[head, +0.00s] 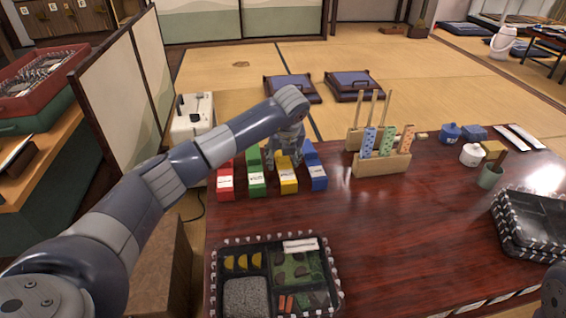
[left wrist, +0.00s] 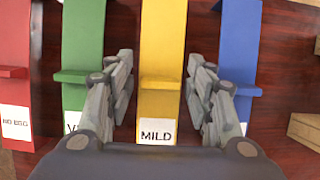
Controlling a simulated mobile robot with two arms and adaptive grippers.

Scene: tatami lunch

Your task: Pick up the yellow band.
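A yellow piece (head: 288,178) with a white label stands in a row of coloured pieces near the far left edge of the dark table. In the left wrist view the yellow piece (left wrist: 161,50) is a long strip labelled MILD, with a small ledge across it. I cannot tell whether a separate yellow band lies on it. My left gripper (head: 284,160) is over the yellow piece. In the left wrist view its fingers (left wrist: 160,85) are apart, one on each side of the yellow strip, with nothing visibly held. My right gripper is out of view.
Red (head: 225,183), green (head: 256,180) and blue (head: 316,175) pieces flank the yellow one closely. A wooden holder (head: 382,166) with sticks stands to the right. A compartmented lunch box (head: 333,285) is at the front left; stacked black boxes (head: 507,239) are at right. The table's middle is clear.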

